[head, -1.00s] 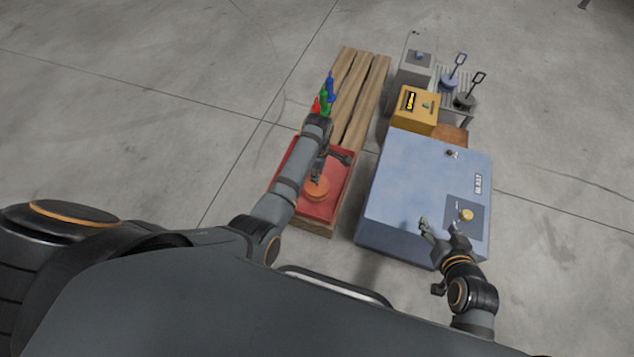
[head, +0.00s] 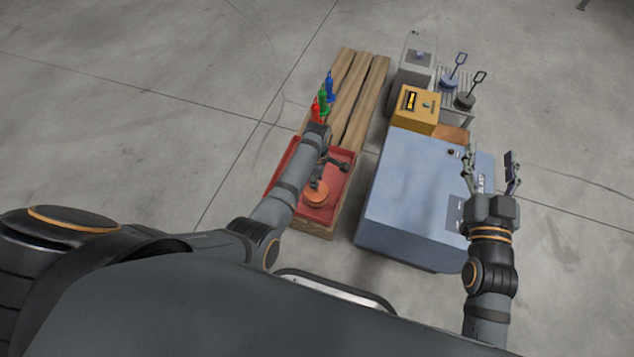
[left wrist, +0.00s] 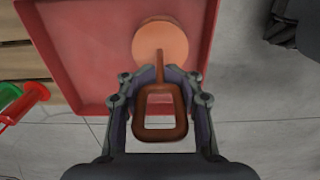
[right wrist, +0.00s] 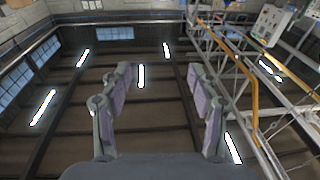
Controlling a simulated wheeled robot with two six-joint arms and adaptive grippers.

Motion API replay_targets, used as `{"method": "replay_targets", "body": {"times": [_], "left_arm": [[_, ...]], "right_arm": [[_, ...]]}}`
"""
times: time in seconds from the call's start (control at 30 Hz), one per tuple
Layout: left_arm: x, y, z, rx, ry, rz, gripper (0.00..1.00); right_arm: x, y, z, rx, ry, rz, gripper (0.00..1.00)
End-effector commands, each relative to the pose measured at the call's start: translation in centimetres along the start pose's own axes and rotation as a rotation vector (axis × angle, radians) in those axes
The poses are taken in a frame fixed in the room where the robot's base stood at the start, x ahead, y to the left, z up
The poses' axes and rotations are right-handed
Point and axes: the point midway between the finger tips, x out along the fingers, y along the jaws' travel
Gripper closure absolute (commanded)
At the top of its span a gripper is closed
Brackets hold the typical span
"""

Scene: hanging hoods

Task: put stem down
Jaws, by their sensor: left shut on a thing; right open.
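The orange stem (head: 316,196) has a round disc, a thin rod and a loop handle. Its disc shows over the red tray (head: 280,184), and I cannot tell whether it touches the tray floor. My left gripper (head: 324,172) is shut on the loop handle. In the left wrist view the disc of the stem (left wrist: 160,42) lies beyond the fingers, over the red tray (left wrist: 95,50). My right gripper (head: 490,162) is open and empty, raised over the right part of the blue cabinet (head: 410,195). In the right wrist view its open fingers (right wrist: 160,85) face the ceiling.
Red, green and blue items (head: 324,98) stand at the left of the wooden planks (head: 352,95), behind the tray. A yellow box (head: 415,108), a grey box (head: 414,65) and a rack (head: 468,112) with two handled discs stand behind the cabinet. The floor at left is clear.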

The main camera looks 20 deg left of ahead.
Motion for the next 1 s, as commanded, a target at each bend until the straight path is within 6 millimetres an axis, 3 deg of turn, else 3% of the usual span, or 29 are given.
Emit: {"method": "replay_targets", "body": {"times": [0.2,0.4,0.53,1.0], "left_arm": [[1.4,0.1,0.0,0.0,0.0,0.001,1.0],[2.2,0.1,0.0,0.0,0.0,0.001,1.0],[2.4,0.1,0.0,0.0,0.0,0.001,1.0],[2.6,0.1,0.0,0.0,0.0,0.001,1.0]], "right_arm": [[0.1,-0.1,-6.6,-0.021,0.274,-0.002,0.39],[-0.9,-0.3,-11.4,-0.036,0.476,-0.007,0.39],[-1.3,-0.3,-12.6,-0.04,0.527,-0.008,0.39],[-1.5,-0.4,-13.2,-0.041,0.554,-0.009,0.39]]}}
